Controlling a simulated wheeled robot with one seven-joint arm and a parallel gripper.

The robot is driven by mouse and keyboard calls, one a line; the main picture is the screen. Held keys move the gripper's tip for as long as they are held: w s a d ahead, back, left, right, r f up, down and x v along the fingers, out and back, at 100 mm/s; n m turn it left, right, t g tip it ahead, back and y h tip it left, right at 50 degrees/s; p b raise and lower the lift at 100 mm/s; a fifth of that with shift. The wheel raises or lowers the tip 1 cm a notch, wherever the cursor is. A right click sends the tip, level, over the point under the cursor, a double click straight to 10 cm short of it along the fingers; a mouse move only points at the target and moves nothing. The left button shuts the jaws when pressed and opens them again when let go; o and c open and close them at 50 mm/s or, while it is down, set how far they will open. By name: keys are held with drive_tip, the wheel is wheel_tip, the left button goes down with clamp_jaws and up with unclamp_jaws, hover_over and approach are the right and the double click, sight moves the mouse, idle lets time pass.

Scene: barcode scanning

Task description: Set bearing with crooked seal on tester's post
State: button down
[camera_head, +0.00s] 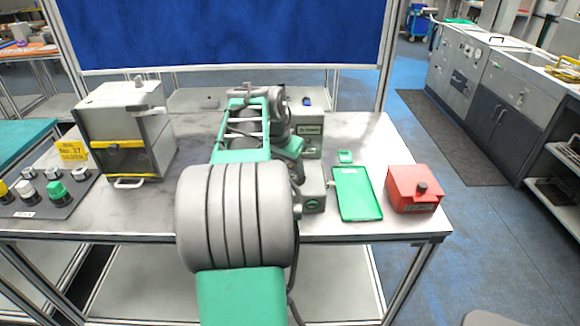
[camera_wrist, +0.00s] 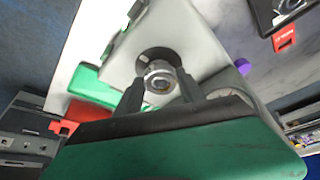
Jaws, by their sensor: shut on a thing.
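My gripper (camera_wrist: 161,88) is shut on a round metal bearing (camera_wrist: 160,76), seen in the wrist view between the two dark fingertips. The bearing shows a bright ring with a darker centre; I cannot make out how its seal sits. Beyond it is a light grey housing (camera_wrist: 190,38) with a dark round part partly behind the bearing. I cannot tell whether the bearing touches a post there.
A green tray (camera_head: 357,195) and a small green piece (camera_head: 345,156) lie right of the tester, beside a red box (camera_head: 413,190). A grey cabinet with yellow trim (camera_head: 125,130) and a knob panel (camera_head: 45,192) stand at the left. The table's right rear is clear.

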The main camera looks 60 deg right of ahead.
drive_tip(key=shift+f+b, duration=0.35)
drive_tip(key=shift+c, duration=1.5)
unclamp_jaws()
drive_tip(key=shift+r, duration=0.1)
wheel_tip(320, 180, up, 8)
drive_tip(key=p, duration=0.6)
drive_tip(key=shift+f, duration=0.3)
